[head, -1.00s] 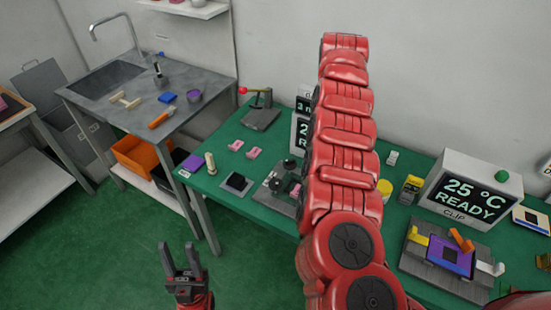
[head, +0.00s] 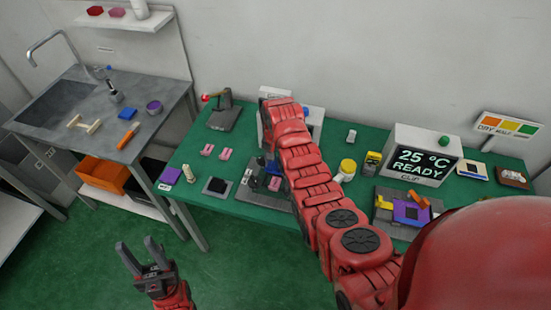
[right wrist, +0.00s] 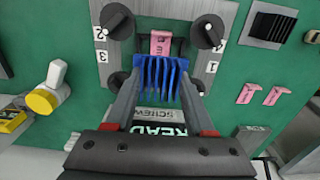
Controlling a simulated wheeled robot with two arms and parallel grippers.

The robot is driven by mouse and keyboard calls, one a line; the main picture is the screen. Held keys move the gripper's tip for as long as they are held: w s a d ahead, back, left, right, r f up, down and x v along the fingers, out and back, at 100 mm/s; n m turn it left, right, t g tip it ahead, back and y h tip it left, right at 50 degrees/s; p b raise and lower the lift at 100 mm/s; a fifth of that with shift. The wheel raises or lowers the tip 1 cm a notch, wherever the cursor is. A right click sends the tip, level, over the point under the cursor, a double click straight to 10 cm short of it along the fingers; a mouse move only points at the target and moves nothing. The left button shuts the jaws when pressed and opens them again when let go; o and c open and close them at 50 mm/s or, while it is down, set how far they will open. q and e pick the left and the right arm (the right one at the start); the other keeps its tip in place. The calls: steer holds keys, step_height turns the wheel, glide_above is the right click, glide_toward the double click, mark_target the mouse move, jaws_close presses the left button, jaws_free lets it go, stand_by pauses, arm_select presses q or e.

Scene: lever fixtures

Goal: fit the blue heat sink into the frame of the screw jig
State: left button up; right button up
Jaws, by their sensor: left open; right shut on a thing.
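The blue heat sink (right wrist: 160,78), with upright fins, is between the fingers of my right gripper (right wrist: 157,92), which is shut on it in the right wrist view. It is over the grey screw jig (right wrist: 186,60), between the jig's black knobs. A pink part (right wrist: 160,42) shows just beyond it. I cannot tell whether the heat sink touches the frame. My left gripper (head: 138,246) is open and empty, over the floor in front of the table.
Pink clips (head: 207,150) and a dark block on a grey pad (head: 217,186) are left of the jig. A yellow-lidded jar (head: 347,167) and the clip station's display (head: 425,158) are to the right. A lever press (head: 224,112) stands behind the clips.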

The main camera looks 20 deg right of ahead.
steer(key=shift+s+a+f, duration=0.1)
steer(key=shift+s, duration=0.05)
steer(key=shift+f+b, duration=0.5)
steer(key=shift+b, duration=0.1)
steer(key=b, duration=0.4)
glide_above(276, 182)
steer(key=shift+f, duration=2.75)
steer(key=shift+f+b, duration=0.65)
steer(key=shift+f, duration=0.15)
